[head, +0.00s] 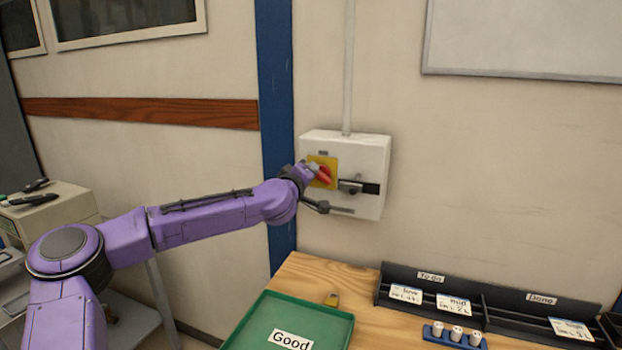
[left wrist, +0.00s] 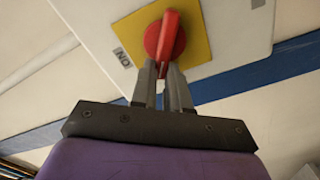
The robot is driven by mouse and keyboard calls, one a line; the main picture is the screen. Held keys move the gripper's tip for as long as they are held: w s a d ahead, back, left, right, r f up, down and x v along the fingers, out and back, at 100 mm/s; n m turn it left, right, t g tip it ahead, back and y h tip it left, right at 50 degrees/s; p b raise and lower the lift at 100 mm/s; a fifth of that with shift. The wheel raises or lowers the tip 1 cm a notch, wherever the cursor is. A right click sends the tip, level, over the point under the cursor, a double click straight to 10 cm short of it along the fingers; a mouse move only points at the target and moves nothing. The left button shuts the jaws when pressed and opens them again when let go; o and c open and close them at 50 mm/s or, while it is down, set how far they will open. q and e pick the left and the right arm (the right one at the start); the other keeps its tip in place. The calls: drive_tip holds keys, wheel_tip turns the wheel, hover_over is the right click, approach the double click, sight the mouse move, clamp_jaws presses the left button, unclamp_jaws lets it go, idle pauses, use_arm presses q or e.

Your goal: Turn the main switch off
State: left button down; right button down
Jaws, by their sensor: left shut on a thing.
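The main switch is a red rotary handle (head: 324,175) on a yellow plate (head: 316,162), set on the front of a white wall box (head: 345,145). My left gripper (head: 312,171) is at the handle, and its fingers hide part of it in the head view. In the left wrist view the red handle (left wrist: 169,38) stands out from the yellow plate (left wrist: 200,47). The fingers of my left gripper (left wrist: 163,92) are shut on the handle's near end. A printed label, apparently "ON", shows beside the plate. My right gripper is not in view.
A latch or hasp (head: 352,187) sticks out on the box beside the switch. The wall around the box is mostly clear.

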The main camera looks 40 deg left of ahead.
use_arm(q)
drive_tip(key=shift+a+f+n+b, duration=0.1)
drive_tip(key=shift+f+n+b, duration=0.15)
drive_tip(key=shift+n+b, duration=0.75)
drive_tip(key=shift+a+f+n+b, duration=0.1)
drive_tip(key=shift+f+n+b, duration=0.15)
drive_tip(key=shift+n+b, duration=0.7)
drive_tip(key=shift+a+f+n+b, duration=0.1)
drive_tip(key=shift+f+n+b, duration=0.3)
drive_tip(key=shift+n, duration=1.05)
drive_tip(key=shift+r, duration=0.15)
drive_tip(key=c, duration=1.1)
unclamp_jaws()
drive_tip(key=shift+d, duration=0.1)
drive_tip(key=shift+s, duration=0.1)
drive_tip(key=b+v, duration=0.3)
drive_tip(key=v, duration=0.7)
drive_tip(key=shift+s, duration=0.15)
